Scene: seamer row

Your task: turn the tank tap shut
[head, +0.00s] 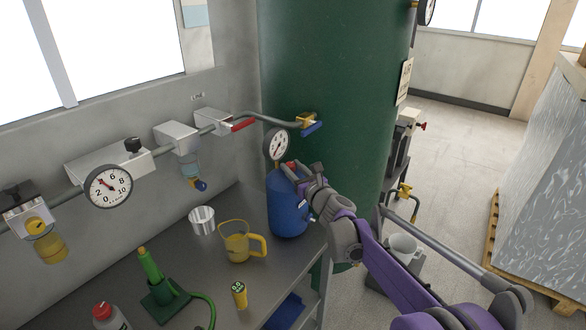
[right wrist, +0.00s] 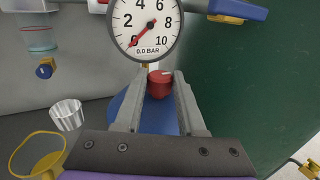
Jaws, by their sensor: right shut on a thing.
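The blue tank (head: 286,212) stands on the grey bench against the large green vessel. It has a red knob (right wrist: 159,84) as its tap, with a small pale mark on top. A round gauge (head: 277,147) sits by the knob; in the right wrist view the gauge (right wrist: 146,24) reads 0.0 bar. My right gripper (right wrist: 163,82) is shut on the red knob, with one finger on each side of it. In the head view my right gripper (head: 291,170) reaches in from the right and hides part of the tank's top. My left gripper is not in view.
A wall pipe carries a red lever (head: 243,125) and a blue-handled valve (head: 312,128) close above the tank. The green vessel (head: 330,80) is right behind.

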